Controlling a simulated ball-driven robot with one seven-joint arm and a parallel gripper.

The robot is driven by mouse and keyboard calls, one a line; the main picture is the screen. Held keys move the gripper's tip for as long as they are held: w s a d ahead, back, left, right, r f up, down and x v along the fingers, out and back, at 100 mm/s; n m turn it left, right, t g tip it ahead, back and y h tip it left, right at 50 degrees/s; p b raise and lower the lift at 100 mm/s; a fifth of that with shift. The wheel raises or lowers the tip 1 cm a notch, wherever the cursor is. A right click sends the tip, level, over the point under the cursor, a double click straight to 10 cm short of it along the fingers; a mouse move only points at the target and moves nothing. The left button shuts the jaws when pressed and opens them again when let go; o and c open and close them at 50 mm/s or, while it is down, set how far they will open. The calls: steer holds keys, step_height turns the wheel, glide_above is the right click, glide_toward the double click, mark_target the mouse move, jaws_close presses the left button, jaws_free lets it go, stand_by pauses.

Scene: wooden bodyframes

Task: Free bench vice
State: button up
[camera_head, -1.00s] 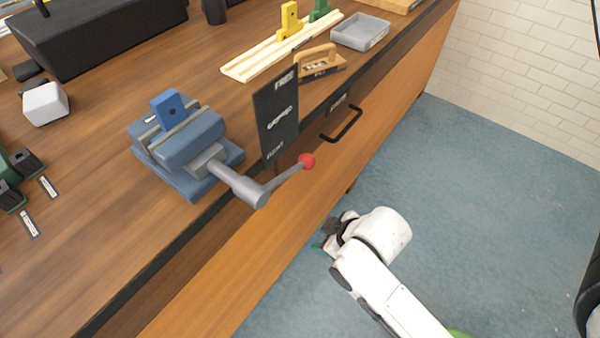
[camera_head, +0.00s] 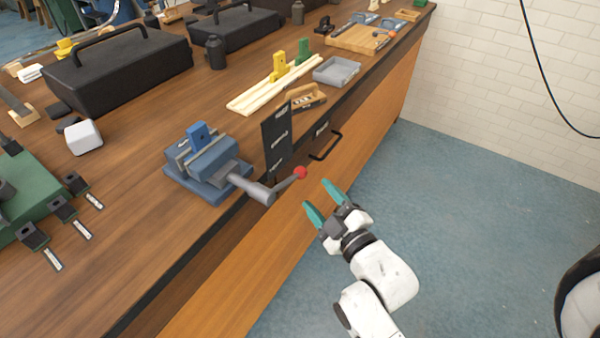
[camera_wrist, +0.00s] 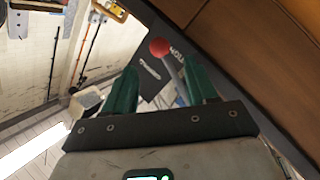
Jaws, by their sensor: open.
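The blue bench vice (camera_head: 208,163) sits on the near edge of the wooden bench. A blue block (camera_head: 198,135) stands upright between its jaws. Its grey screw and lever (camera_head: 262,190) stick out past the bench edge and end in a red ball knob (camera_head: 300,172). A dark sign (camera_head: 277,138) stands right behind the lever; its lettering is too small to read surely. My gripper (camera_head: 322,202) is open and empty, with green fingers, to the right of and below the knob, apart from it. In the wrist view the red knob (camera_wrist: 159,47) shows beyond and between my fingertips (camera_wrist: 165,85).
A drawer handle (camera_head: 327,146) juts from the bench front. A wooden-handled tool (camera_head: 303,98), pale rails (camera_head: 268,92) and a grey tray (camera_head: 337,70) lie behind the vice. A white block (camera_head: 83,137) is left. The floor (camera_head: 450,220) at right is clear.

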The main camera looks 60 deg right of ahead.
mark_target(304, 177)
steer(key=p+x, duration=0.1)
steer(key=x, duration=0.8)
steer(key=shift+c, duration=0.4)
jaws_close()
